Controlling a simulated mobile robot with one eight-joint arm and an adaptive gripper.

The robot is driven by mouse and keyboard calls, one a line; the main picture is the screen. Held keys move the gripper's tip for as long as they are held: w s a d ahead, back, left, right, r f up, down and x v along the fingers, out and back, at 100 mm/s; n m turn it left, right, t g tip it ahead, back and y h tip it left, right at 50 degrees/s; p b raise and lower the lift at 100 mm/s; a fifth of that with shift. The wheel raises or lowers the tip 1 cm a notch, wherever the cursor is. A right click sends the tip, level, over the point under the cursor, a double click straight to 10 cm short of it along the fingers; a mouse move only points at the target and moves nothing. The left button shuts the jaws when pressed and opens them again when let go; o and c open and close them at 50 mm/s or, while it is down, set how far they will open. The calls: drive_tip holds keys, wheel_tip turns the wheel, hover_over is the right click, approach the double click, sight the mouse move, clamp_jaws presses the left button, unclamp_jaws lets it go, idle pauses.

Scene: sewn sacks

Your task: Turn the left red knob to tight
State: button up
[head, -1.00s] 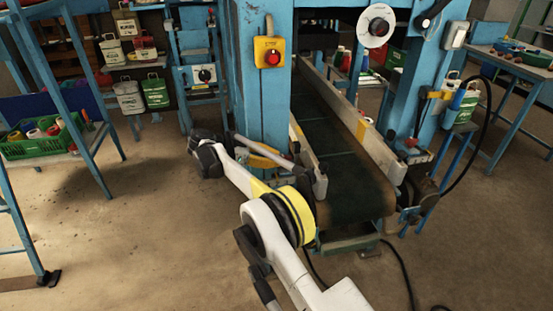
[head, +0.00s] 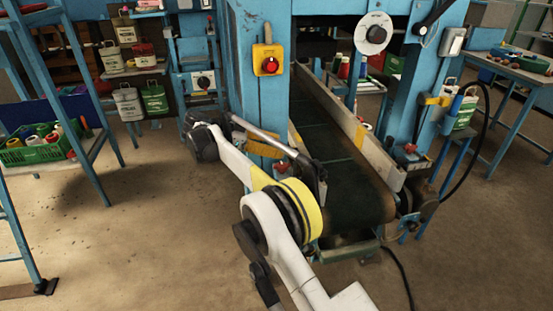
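The left red knob (head: 282,168) shows only as a small red patch low on the blue machine frame, left of the conveyor belt and partly behind my arm. Its setting cannot be read. My gripper (head: 318,186) is the dark end of the grey arm tube, pointing down over the belt's left side rail, just right of the knob. It appears apart from the knob, but contact is hard to judge. Its fingers are too small and dark to tell open from shut. Another red knob (head: 410,148) sits on the right side of the conveyor.
The conveyor belt (head: 335,165) runs between metal side rails (head: 345,128). A yellow box with a red button (head: 268,61) and a white dial (head: 374,34) are on the frame above. A black cable hangs at the right. Open floor (head: 130,230) lies to the left.

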drive_tip(key=shift+r, duration=0.9)
drive_tip(key=s+d+r+n+y, duration=0.1)
drive_tip(key=d+r+n+y, duration=0.25)
drive_tip(key=d+r, duration=0.45)
drive_tip(key=s+d+r+n+y, duration=0.3)
drive_tip(key=s+d+n+y, duration=0.15)
drive_tip(key=s+d, duration=0.65)
drive_tip(key=s+d+f+n+t+y, duration=0.1)
drive_tip(key=s+f+n, duration=0.1)
drive_tip(key=s, duration=0.6)
drive_tip(key=s+d+f+n+t+y, duration=0.1)
drive_tip(key=s+f, duration=0.3)
drive_tip(key=s, duration=0.5)
drive_tip(key=s+d+f+n+t+y, duration=0.1)
drive_tip(key=s+d+f+n+y, duration=0.1)
drive_tip(key=s, duration=0.7)
drive_tip(key=shift+s+d+f+n+t+y, duration=0.2)
drive_tip(key=shift+f+n+t+y, duration=0.25)
drive_tip(key=shift+f+n, duration=0.5)
